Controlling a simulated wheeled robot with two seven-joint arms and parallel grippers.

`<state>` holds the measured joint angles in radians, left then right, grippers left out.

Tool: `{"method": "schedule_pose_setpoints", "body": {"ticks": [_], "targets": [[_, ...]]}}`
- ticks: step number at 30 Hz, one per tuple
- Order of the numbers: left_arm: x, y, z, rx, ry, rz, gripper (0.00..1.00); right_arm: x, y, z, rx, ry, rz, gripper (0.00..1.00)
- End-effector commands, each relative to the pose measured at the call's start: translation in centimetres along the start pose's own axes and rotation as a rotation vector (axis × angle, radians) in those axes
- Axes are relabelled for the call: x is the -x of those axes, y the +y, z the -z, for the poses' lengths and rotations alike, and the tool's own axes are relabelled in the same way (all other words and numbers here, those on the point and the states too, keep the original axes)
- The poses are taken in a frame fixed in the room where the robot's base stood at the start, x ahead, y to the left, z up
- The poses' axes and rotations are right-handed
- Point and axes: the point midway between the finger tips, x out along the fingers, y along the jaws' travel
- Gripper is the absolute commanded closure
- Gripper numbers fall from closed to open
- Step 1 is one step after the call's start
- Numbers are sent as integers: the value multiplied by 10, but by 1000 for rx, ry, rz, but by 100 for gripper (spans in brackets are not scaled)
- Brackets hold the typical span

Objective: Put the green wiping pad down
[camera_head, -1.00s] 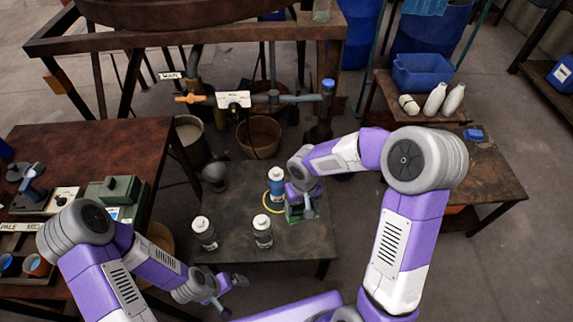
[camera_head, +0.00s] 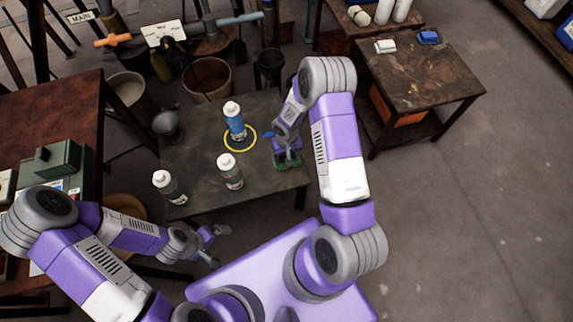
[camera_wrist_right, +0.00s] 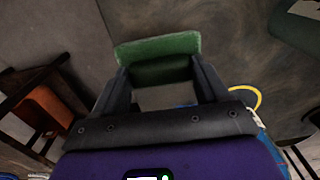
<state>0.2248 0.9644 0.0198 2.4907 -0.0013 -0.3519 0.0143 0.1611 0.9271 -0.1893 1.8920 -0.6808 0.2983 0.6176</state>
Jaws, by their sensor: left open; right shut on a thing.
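The green wiping pad (camera_head: 288,163) is at the right edge of the low dark table (camera_head: 205,195). My right gripper (camera_head: 284,152) is shut on it. In the right wrist view the pad (camera_wrist_right: 158,48) shows between the two fingertips, over the dark tabletop. I cannot tell whether the pad touches the table. My left gripper (camera_head: 217,243) is open and empty, in front of the table.
A blue bottle (camera_head: 235,123) stands at the yellow ring (camera_head: 240,146), left of the pad. Two grey-labelled bottles (camera_head: 230,172) (camera_head: 169,187) stand nearer the front. A side table (camera_head: 415,75) at right holds a white pad (camera_head: 385,46) and a blue pad (camera_head: 428,38).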

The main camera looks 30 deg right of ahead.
Motion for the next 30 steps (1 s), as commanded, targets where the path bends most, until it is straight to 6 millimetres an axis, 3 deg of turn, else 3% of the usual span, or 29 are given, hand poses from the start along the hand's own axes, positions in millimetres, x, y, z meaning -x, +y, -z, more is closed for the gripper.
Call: {"method": "schedule_pose_setpoints", "body": {"ticks": [1,8,13,25,26,30], "targets": [[-5,-2,0,0,0,0,1,-11,0,0,1,-1,-1,57],[-11,-4,0,0,0,0,1,-28,0,0,0,0,0,57],[-21,-8,1,0,0,0,1,-53,0,-1,0,-2,0,57],[-20,-8,1,0,0,0,1,-58,0,0,0,0,0,57],[-20,-8,1,0,0,0,1,-59,0,0,0,1,0,25],[-20,-8,1,0,0,0,1,-58,0,0,0,1,0,3]]}}
